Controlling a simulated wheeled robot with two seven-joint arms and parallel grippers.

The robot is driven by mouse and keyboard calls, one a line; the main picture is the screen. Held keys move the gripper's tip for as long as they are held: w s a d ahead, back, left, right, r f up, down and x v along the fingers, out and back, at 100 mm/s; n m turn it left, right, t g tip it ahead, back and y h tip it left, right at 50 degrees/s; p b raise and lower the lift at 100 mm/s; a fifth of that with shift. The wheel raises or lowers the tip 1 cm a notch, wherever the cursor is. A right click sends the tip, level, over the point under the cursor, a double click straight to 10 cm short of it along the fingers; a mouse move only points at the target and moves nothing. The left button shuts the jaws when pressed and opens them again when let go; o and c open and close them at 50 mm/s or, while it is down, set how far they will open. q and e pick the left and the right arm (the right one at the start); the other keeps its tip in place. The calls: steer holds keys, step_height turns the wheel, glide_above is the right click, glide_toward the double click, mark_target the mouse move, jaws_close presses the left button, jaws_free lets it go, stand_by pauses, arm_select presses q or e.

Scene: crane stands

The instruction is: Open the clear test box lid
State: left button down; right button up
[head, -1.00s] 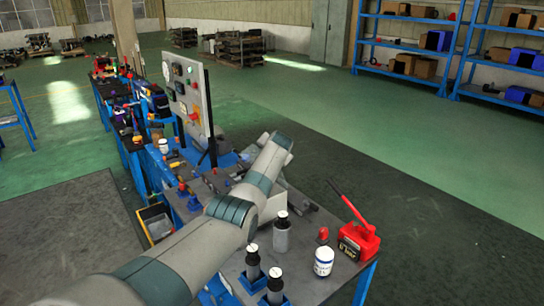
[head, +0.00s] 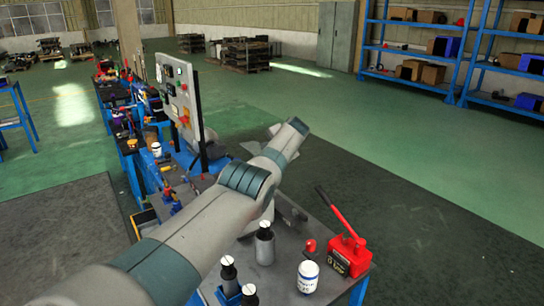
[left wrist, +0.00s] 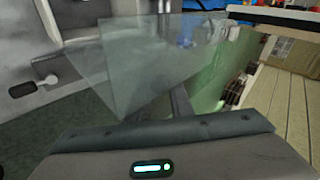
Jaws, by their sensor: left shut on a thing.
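In the left wrist view a clear, greenish see-through panel (left wrist: 150,62), which I take to be the test box lid, stands tilted in front of my left gripper (left wrist: 176,100). The fingers look dark and close together at the panel's lower edge, and they are shut on it. The exact grip line is blurred by the see-through surface. In the head view my left arm reaches over the bench from the lower left and hides its own gripper and most of the test box. My right gripper is in neither view.
On the bench (head: 290,262) stand a red hand pump (head: 345,252), a white jar (head: 308,277), a dark-topped grey bottle (head: 264,243) and further bottles in front. An upright control panel (head: 180,95) rises behind the arm. Open green floor lies to the right.

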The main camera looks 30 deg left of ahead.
arm_select(q)
steer(key=shift+w+d+f, duration=0.15)
steer(key=shift+d+f, duration=0.15)
steer(key=shift+f, duration=0.05)
steer(key=c, duration=1.6)
jaws_free()
steer(key=shift+c, duration=0.2)
steer(key=shift+o, duration=0.4)
steer(key=shift+w+d, duration=0.1)
steer(key=shift+w, duration=0.15)
steer(key=shift+s+r, duration=0.25)
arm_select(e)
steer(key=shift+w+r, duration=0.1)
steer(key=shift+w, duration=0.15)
arm_select(q)
steer(key=shift+r, duration=0.1)
